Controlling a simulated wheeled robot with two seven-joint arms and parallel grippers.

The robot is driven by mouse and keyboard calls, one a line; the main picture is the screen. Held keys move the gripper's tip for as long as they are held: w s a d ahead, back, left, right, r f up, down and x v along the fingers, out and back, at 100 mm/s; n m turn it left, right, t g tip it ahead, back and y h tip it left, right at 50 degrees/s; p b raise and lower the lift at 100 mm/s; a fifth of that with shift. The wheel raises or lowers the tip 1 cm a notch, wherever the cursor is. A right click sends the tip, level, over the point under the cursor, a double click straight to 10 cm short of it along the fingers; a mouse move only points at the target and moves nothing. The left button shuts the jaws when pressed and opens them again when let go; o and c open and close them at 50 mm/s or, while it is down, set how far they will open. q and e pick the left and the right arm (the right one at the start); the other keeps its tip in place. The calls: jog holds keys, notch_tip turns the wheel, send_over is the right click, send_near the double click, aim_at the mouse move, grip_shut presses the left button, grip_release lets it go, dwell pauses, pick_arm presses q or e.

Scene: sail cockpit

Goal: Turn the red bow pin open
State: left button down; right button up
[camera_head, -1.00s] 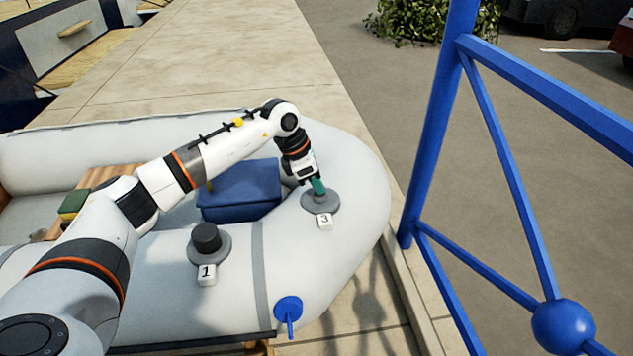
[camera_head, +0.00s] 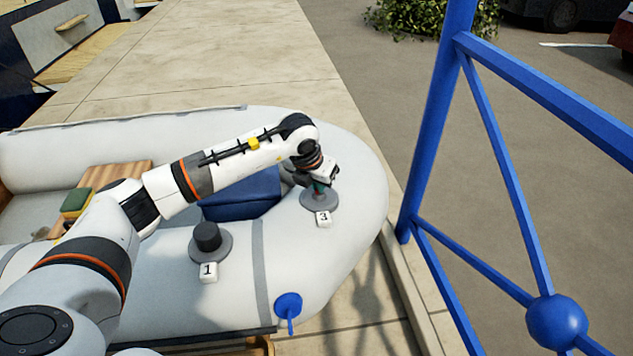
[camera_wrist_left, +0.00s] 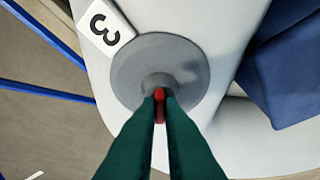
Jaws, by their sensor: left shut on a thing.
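The red bow pin (camera_wrist_left: 159,97) shows in the left wrist view at the centre of a round grey valve base (camera_wrist_left: 190,62). The base sits on the white inflatable boat's tube, beside a tag marked 3 (camera_wrist_left: 104,29). My left gripper (camera_wrist_left: 160,100) has its dark green fingers closed on either side of the pin. In the head view, my left gripper (camera_head: 320,186) is over the grey base (camera_head: 319,203) at the bow, and the wrist hides most of the pin. The tag 3 (camera_head: 324,218) shows just below the base. My right gripper is not in view.
A black capped valve (camera_head: 207,237) with tag 1 (camera_head: 208,271) stands nearer on the same tube. A blue box (camera_head: 240,197) lies inside the boat behind my arm. A blue paddle-shaped fitting (camera_head: 289,304) hangs at the tube's side. Blue railing (camera_head: 440,120) stands at right.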

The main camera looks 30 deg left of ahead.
pick_arm(q)
jog(key=n, duration=0.2)
jog(key=n+y, duration=0.1)
jog(key=shift+d+n+y, duration=0.2)
jog(key=shift+n+y, duration=0.1)
jog(key=shift+n, duration=0.1)
jog(key=shift+w+d+n+g+y+b, duration=0.1)
jog(key=shift+n+g+y+b, duration=0.45)
jog(key=shift+n, duration=1.35)
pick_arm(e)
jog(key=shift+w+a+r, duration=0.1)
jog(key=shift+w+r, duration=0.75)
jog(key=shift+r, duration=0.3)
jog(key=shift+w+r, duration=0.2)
pick_arm(q)
jog(key=c, duration=1.6)
grip_release()
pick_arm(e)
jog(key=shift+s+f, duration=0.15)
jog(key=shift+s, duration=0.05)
pick_arm(q)
jog(key=shift+o, duration=0.2)
